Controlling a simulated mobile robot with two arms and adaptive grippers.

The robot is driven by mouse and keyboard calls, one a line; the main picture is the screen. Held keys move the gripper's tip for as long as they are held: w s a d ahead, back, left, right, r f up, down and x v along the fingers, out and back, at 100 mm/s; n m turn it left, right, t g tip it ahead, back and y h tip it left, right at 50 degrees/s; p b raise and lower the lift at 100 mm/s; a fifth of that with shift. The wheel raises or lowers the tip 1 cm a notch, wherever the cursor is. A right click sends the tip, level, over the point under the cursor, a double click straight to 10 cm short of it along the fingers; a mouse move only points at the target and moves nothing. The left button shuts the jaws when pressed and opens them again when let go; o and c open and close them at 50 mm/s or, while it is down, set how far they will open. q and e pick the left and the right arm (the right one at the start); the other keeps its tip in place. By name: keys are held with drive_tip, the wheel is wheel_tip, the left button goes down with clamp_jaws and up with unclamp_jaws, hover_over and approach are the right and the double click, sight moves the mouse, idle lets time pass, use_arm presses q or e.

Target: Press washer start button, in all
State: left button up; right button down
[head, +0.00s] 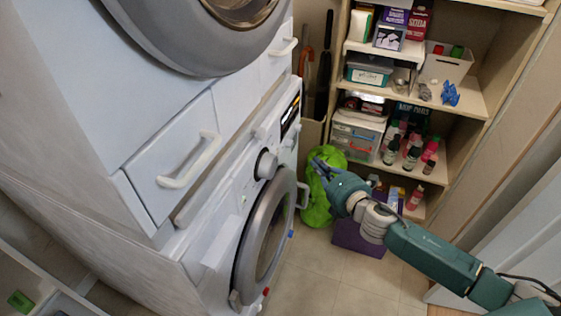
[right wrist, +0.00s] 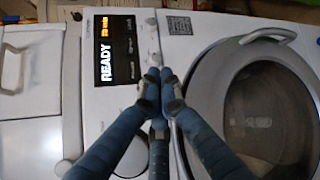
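The white washer (head: 222,218) is the lower machine in the head view, with a round door (head: 265,238) that looks shut. Its lit display (right wrist: 106,62) reads "READY" in the right wrist view. A column of small buttons (right wrist: 151,38) runs between display and door; I cannot tell which is the start button. My right gripper (head: 320,167) is in front of the washer, to the right of its panel in the head view. In the wrist view its fingers (right wrist: 160,76) are drawn together and empty, over the panel's lower part. Contact cannot be told. My left gripper is out of view.
A second machine (head: 75,85) is stacked above, with a white-handled drawer (head: 178,165) between. Shelves (head: 470,100) with boxes and bottles stand at the back right. A green bag (head: 318,205) and purple box (head: 358,238) are behind my right arm. Tiled floor (head: 345,290) is free in front.

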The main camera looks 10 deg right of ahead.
drive_tip(key=shift+w+r, duration=0.1)
idle(0.3)
approach(280, 148)
drive_tip(key=shift+d+x, duration=0.15)
drive_tip(key=shift+x, duration=0.85)
drive_tip(key=shift+d+x, duration=0.15)
drive_tip(key=shift+x, duration=0.85)
drive_tip(key=shift+w, duration=0.1)
drive_tip(key=shift+w+a+p, duration=0.2)
drive_tip(key=shift+a+p, duration=0.1)
drive_tip(key=shift+a, duration=0.05)
